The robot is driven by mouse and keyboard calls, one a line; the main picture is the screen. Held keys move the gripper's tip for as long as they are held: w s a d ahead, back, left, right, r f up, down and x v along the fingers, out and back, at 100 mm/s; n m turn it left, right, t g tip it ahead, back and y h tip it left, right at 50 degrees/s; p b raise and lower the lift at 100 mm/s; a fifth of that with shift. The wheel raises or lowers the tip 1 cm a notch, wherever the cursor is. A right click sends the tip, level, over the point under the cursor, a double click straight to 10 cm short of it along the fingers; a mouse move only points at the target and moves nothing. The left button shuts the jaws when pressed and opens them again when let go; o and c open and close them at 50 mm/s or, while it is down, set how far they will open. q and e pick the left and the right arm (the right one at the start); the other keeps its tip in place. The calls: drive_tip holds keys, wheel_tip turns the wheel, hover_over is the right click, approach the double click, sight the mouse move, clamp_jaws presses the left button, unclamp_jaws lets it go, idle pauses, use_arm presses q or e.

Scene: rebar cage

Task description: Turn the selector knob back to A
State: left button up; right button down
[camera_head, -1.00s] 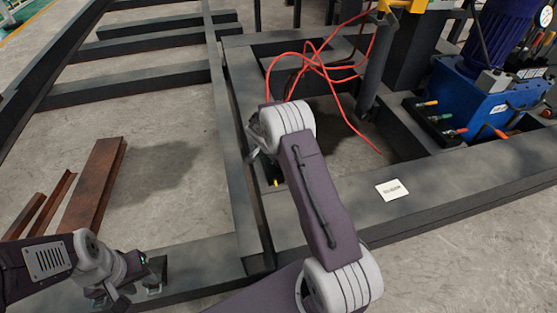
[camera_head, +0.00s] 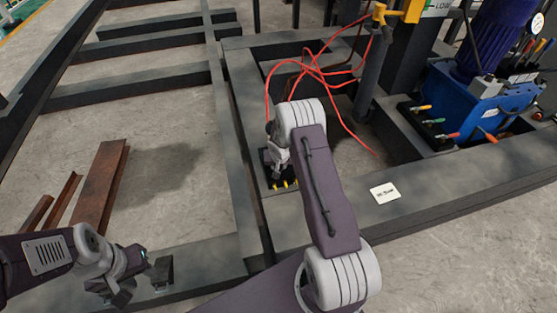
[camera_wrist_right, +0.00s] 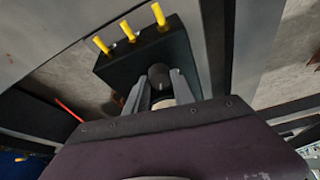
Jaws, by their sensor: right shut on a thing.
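The selector knob (camera_wrist_right: 159,74) is a dark round knob on a black box (camera_wrist_right: 125,62) with several yellow levers or plugs on its far edge. In the right wrist view my right gripper (camera_wrist_right: 160,84) has its two grey fingers on either side of the knob, shut on it. In the head view the same box (camera_head: 266,168) sits on the dark frame, mostly hidden by my right gripper (camera_head: 277,166). Any letter markings are not readable. My left gripper (camera_head: 128,284) hangs low at the left, away from the box; its jaw opening is unclear.
Red cables (camera_head: 318,68) loop behind my right arm. A blue hydraulic unit (camera_head: 470,105) with coloured handles stands at the right. A white label (camera_head: 385,192) lies on the front beam. Rusty steel bars (camera_head: 100,188) lie on the floor at the left.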

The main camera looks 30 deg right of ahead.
use_arm(q)
drive_tip(key=shift+r+p, duration=0.7)
drive_tip(key=shift+r, duration=0.45)
use_arm(e)
drive_tip(key=shift+n, duration=0.4)
drive_tip(key=c, duration=1.1)
unclamp_jaws()
drive_tip(key=shift+r, duration=0.35)
use_arm(q)
drive_tip(key=shift+r+p, duration=0.55)
use_arm(e)
drive_tip(key=v, duration=0.8)
drive_tip(key=shift+s+r, duration=0.2)
